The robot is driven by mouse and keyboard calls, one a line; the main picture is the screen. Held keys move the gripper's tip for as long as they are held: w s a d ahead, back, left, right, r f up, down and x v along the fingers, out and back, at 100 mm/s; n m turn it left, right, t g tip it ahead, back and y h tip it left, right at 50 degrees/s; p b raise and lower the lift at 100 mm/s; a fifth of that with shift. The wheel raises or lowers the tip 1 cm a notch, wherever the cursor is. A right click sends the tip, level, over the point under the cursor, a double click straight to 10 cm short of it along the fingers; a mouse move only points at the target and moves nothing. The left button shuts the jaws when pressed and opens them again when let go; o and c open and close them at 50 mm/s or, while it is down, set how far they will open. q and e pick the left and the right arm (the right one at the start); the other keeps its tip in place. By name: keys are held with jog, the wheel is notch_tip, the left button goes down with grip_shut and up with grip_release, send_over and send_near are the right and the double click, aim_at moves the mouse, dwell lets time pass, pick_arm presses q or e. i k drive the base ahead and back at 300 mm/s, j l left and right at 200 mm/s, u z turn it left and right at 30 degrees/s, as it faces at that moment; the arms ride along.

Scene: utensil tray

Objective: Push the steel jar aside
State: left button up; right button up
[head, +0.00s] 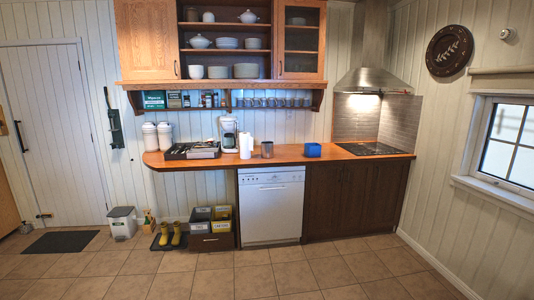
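The steel jar (267,150) is most likely the small grey cylinder standing upright on the wooden counter (230,161). Neither of my grippers is in the head view.
A white coffee maker (229,133) stands behind the paper roll. Two white canisters (150,137) stand at the counter's left end. A dark cooktop (368,149) is at the right. The tiled floor (290,280) in front is clear.

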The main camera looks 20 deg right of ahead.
aim_at(267, 147)
jog(key=z, duration=0.2)
jog(key=i+j, duration=0.1)
jog(key=i, duration=4.25)
